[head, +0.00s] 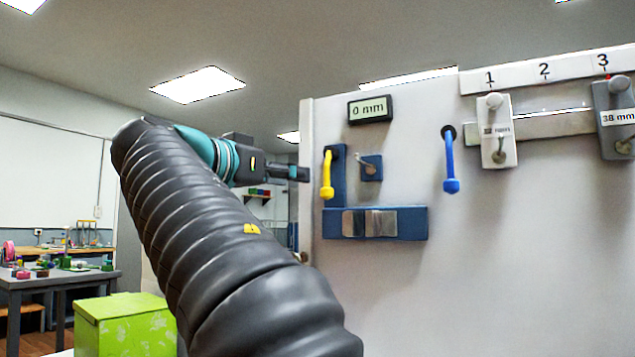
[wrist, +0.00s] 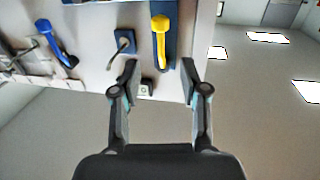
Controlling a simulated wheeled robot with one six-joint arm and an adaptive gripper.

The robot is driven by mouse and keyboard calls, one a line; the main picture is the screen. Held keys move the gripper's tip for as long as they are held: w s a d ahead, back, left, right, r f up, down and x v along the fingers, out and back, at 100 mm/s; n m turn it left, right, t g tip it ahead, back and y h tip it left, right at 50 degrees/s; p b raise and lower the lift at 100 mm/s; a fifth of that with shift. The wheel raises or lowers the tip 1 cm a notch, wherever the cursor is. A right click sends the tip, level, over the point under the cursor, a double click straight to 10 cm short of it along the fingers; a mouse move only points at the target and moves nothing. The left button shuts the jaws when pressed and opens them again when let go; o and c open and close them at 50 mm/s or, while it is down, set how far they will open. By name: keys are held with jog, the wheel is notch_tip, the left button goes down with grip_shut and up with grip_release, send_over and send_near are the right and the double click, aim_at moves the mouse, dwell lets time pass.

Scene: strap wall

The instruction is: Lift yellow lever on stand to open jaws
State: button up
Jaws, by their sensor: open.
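The yellow lever (head: 327,176) hangs down along the upright arm of the L-shaped blue stand (head: 412,223) on the pale wall panel. Two metal jaws (head: 370,223) sit close together in the stand's lower bar. My gripper (head: 302,173) is just left of the lever in the head view. In the wrist view my gripper (wrist: 159,68) is open and empty. There the yellow lever (wrist: 160,42) lies beyond the fingertips, with its end in line with the gap between them. I cannot tell whether a finger touches it.
A small blue plate with a hook (head: 371,167) is close right of the lever. A display reading 0 mm (head: 370,109) is above. A blue lever (head: 450,165) and a numbered slide rail (head: 550,123) are farther right. A green box (head: 125,325) stands low at left.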

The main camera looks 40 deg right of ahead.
aim_at(325, 183)
jog(key=d, duration=0.3)
jog(key=w+d, duration=0.1)
jog(key=d, duration=0.2)
jog(key=w+d+p, duration=0.1)
jog(key=d, duration=0.2)
jog(key=shift+d, duration=0.4)
grip_shut()
